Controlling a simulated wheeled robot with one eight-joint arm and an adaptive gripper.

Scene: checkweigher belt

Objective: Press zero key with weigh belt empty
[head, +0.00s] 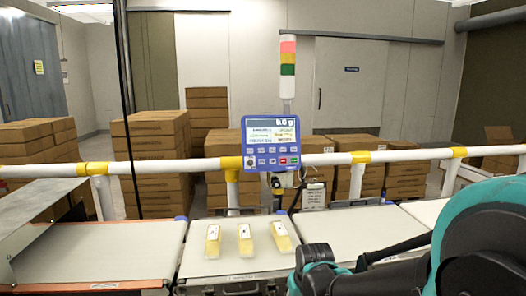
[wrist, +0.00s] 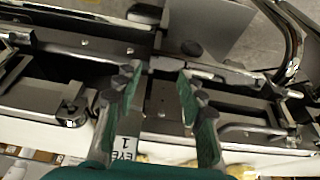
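A blue indicator panel (head: 271,143) with a lit screen and rows of small keys stands behind the belts. Its top display is small and seems to read about 0.0 g; I cannot be sure. One key is red and one green; key labels are too small to read. Three yellow packs with white labels (head: 245,241) lie side by side on the middle white belt (head: 200,276). I cannot tell whether this is the weigh belt. In the wrist view my gripper (wrist: 158,74) is open and empty, over dark metal machine parts. The panel is not in that view.
A white rail with yellow bands (head: 360,158) runs across behind the belts. A left belt (head: 100,250) and a right belt (head: 355,230) flank the middle. A signal tower (head: 287,65) rises behind the panel. Stacked cartons (head: 150,150) stand beyond the rail.

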